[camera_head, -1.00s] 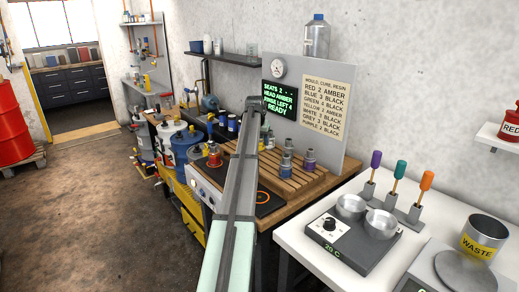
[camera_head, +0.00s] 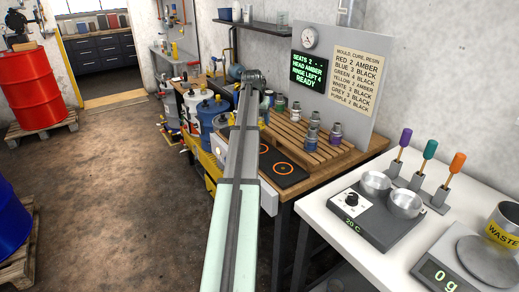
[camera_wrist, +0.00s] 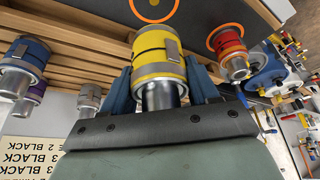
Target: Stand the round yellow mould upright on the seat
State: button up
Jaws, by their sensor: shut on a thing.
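In the wrist view my gripper (camera_wrist: 163,92) is shut on the round yellow mould (camera_wrist: 160,58). One blue finger is on each side of it, and its silver neck points towards the camera. An empty seat, an orange ring on a dark plate (camera_wrist: 152,8), lies beyond the mould; I cannot tell the gap between them. In the head view two empty ringed seats show, one farther (camera_head: 264,148) and one nearer (camera_head: 285,169). A red mould (camera_wrist: 230,48) stands on another orange ring in the wrist view. My arm hides the gripper and yellow mould in the head view.
Several moulds (camera_head: 311,138) stand on the slatted wooden rack (camera_head: 325,157) beside the plate. A sign panel (camera_head: 350,113) rises behind it. Blue-and-white containers (camera_head: 210,110) stand beyond my arm. A white table with a hotplate (camera_head: 378,215) is at the right.

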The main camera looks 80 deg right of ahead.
jog(key=shift+f, duration=0.3)
jog(key=shift+d+f, duration=0.1)
jog(key=shift+f, duration=4.55)
jog(key=shift+f, duration=0.1)
jog(key=o, duration=1.3)
jog(key=v, duration=1.2)
